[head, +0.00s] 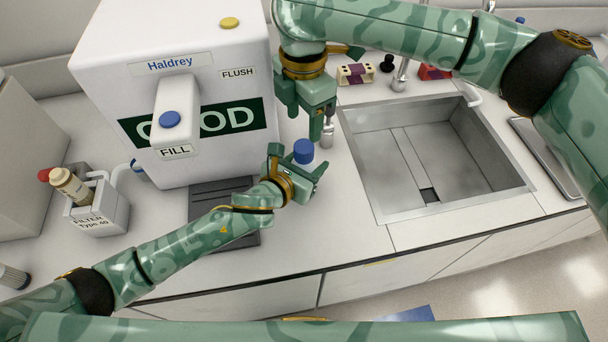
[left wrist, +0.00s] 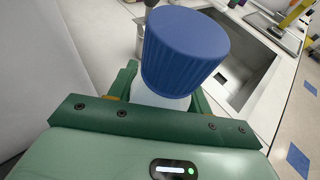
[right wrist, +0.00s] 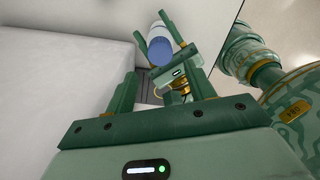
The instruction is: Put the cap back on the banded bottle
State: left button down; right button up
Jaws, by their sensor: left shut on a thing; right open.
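My left gripper (head: 298,166) is shut on a whitish bottle, which it holds in front of the white machine. The bottle's body (left wrist: 160,98) shows between the fingers in the left wrist view. A ribbed blue cap (head: 304,151) is at the bottle's top, large in the left wrist view (left wrist: 185,50) and also in the right wrist view (right wrist: 160,51). I cannot tell whether it is screwed down. No band is visible; much of the bottle is hidden. My right gripper (head: 305,118) is open and empty, above and behind the cap, with its fingers pointing down.
The white Haldrey machine (head: 95,80) stands left of my right gripper, with a dark tray (head: 205,203) at its foot. A small metallic item (head: 327,138) stands beside the right fingers. A sink (head: 440,150) lies right. A filter holder (head: 98,215) stands left.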

aim_at(304, 146)
jog(key=shift+f, duration=4)
jog(key=c, duration=1)
jog(key=o, duration=1.2)
jog(key=shift+c, duration=0.2)
